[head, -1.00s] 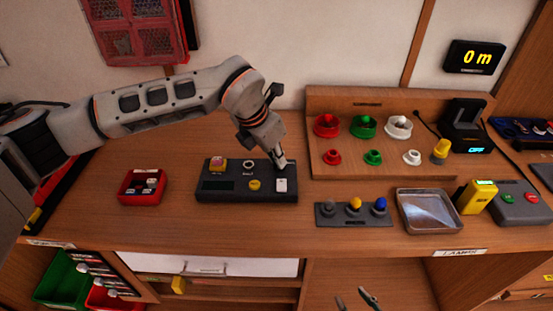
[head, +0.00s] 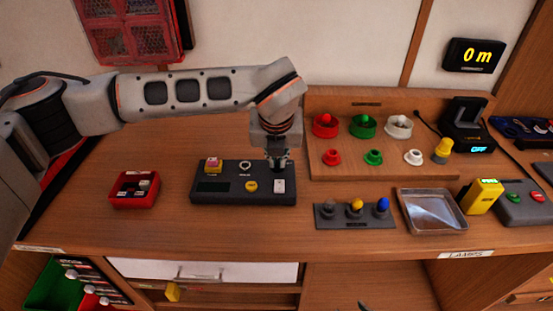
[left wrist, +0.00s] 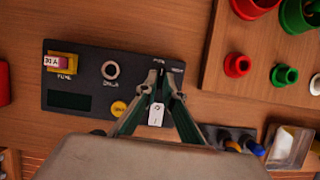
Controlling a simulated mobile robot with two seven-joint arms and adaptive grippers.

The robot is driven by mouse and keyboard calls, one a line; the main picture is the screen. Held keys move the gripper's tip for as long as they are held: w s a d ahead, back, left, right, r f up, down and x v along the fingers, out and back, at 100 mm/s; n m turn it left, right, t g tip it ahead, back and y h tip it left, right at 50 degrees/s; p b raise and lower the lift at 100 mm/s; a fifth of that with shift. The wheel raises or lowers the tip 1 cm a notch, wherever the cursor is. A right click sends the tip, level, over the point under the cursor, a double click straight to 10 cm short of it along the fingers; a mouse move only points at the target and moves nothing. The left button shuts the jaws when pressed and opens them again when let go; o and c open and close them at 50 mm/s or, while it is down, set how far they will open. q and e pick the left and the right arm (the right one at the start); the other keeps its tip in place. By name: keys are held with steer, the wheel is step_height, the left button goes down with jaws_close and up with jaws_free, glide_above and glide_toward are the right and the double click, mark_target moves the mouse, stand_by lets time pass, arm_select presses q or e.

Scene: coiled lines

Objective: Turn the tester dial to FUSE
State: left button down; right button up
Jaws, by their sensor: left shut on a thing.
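The tester (head: 225,198) is a dark box on the bench; it also shows in the left wrist view (left wrist: 85,82). My left gripper (head: 279,166) points down at its back right corner. In the left wrist view its fingers (left wrist: 160,92) close in at the tester's right end, shut on the dial, which they mostly hide. Its setting cannot be read. A white rocker switch (left wrist: 155,115) lies just in front of the fingertips. A yellow button (head: 251,186), a ring socket (head: 245,165) and a yellow fuse holder (head: 213,166) are also on the tester. Only a sliver of my right gripper (head: 363,306) shows.
A red box (head: 135,203) stands left of the tester. A wooden board (head: 350,172) with coloured sockets is close on the right. A strip with coloured knobs (head: 330,222) and a metal tray (head: 432,225) lie front right. The bench before the tester is clear.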

arm_select(q)
steer(key=shift+n, duration=0.3)
steer(key=shift+r, duration=0.1)
steer(key=c, duration=2.2)
jaws_free()
steer(key=v, duration=1.2)
steer(key=shift+s, duration=0.1)
